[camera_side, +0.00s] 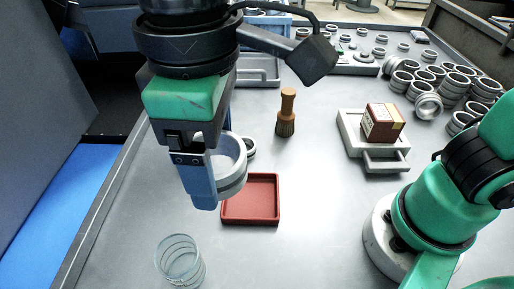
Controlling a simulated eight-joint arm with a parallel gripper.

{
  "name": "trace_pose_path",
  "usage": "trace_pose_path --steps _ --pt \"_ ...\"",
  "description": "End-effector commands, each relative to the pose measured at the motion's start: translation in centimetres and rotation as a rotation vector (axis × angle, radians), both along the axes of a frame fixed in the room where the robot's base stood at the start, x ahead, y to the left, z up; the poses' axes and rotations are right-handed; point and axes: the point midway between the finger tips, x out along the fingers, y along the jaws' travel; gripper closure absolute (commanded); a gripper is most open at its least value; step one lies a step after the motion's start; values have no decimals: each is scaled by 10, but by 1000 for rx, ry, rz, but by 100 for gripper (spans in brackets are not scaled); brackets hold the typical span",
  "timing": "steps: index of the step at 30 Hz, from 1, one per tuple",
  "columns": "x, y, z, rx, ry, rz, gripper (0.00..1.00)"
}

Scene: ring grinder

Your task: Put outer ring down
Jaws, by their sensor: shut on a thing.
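My gripper (203,182) is at the left centre of the side view, pointing down. It is shut on the outer ring (232,168), a pale metal ring whose right part shows beyond the blue-grey finger. The ring stands tilted, close to upright, and appears above the table near the upper left of the red tray (251,220). The finger hides the ring's left part. I cannot tell the exact height of the ring over the table.
A glass cup (180,262) stands at the front left. A brown brush (286,112) stands behind the tray. A grey fixture (387,160) carries a dark red box (382,122). Several metal rings (429,106) crowd the back right.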

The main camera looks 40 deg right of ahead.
Motion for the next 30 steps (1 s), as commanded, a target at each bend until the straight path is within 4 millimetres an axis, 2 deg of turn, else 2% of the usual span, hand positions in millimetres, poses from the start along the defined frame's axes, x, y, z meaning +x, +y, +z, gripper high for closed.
trace_pose_path --steps 1,6,12,15,20,23,30 --pt "18 5 2 0 0 9 89" --pt "76 12 2 0 0 74 89" --pt "125 10 -7 1 -1 133 89" --pt "138 8 -10 1 -1 150 89" --pt "146 7 -23 1 -1 162 89" --pt "145 6 -42 1 -1 163 89" --pt "145 6 -105 1 -1 162 89"
